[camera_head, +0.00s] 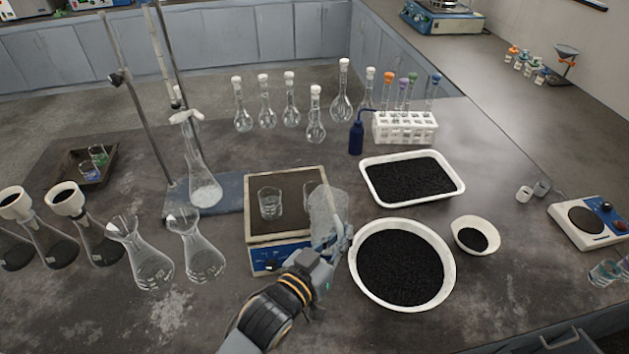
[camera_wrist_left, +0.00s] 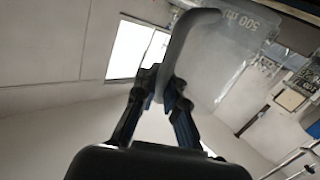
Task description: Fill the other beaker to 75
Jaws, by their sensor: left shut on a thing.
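My left gripper (camera_head: 332,250) is shut on the handle of a clear plastic jug (camera_head: 326,212). The jug also shows in the left wrist view (camera_wrist_left: 222,62), with "500 ml" printed on it. The jug is over the right front of a balance (camera_head: 257,240) with a dark top and blue front. Two small glass beakers stand on the balance: the left beaker (camera_head: 270,204) is in plain view, and the right beaker (camera_head: 309,192) is partly hidden behind the jug. The liquid levels and the balance's reading are too small to tell. My right gripper is not in view.
A round white bowl (camera_head: 448,264) of black grains stands close right of my gripper, with a rectangular tray (camera_head: 459,188) behind it. A flask (camera_head: 203,188) stands left of the balance beside metal stands. More flasks (camera_head: 148,266) stand at the left. A tube rack (camera_head: 405,130) is behind.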

